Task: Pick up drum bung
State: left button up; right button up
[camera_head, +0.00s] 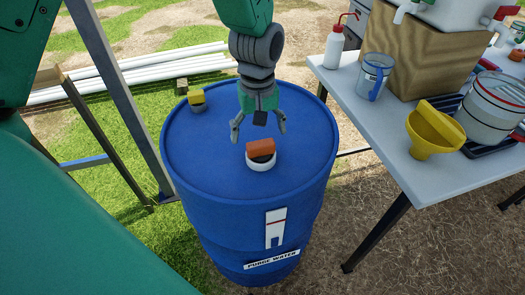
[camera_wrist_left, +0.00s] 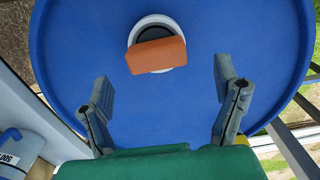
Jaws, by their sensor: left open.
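The drum bung (camera_head: 261,148) has an orange block-shaped grip over a black disc and sits in a white ring on top of the blue drum (camera_head: 205,150). In the left wrist view the orange grip (camera_wrist_left: 156,55) lies tilted across the white ring, beyond my fingertips. My left gripper (camera_head: 258,131) is open and empty, pointing down above the drum top, just behind the bung in the head view. Its two fingers (camera_wrist_left: 164,84) are spread wide and apart from the bung. My right gripper is not in view.
A yellow-topped cap (camera_head: 197,100) stands at the drum's back left rim. At right, a table (camera_head: 390,165) holds a jug (camera_head: 374,75), a yellow funnel (camera_head: 430,135), a wash bottle (camera_head: 336,45) and a lidded bucket (camera_head: 490,105). A metal post (camera_head: 118,90) stands left of the drum.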

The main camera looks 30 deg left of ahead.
aim_at(260, 143)
pick_arm(q)
notch_tip(260, 143, down, 4)
jog(key=shift+d+f+b, duration=0.1)
jog(key=shift+f+b, duration=0.1)
jog(key=shift+b, duration=0.2)
jog(key=shift+w+d+f, duration=0.15)
jog(key=shift+d+f, duration=0.05)
jog(key=shift+f, duration=0.25)
jog(key=shift+r, duration=0.1)
jog(key=shift+a, duration=0.1)
jog(key=c, duration=1.2)
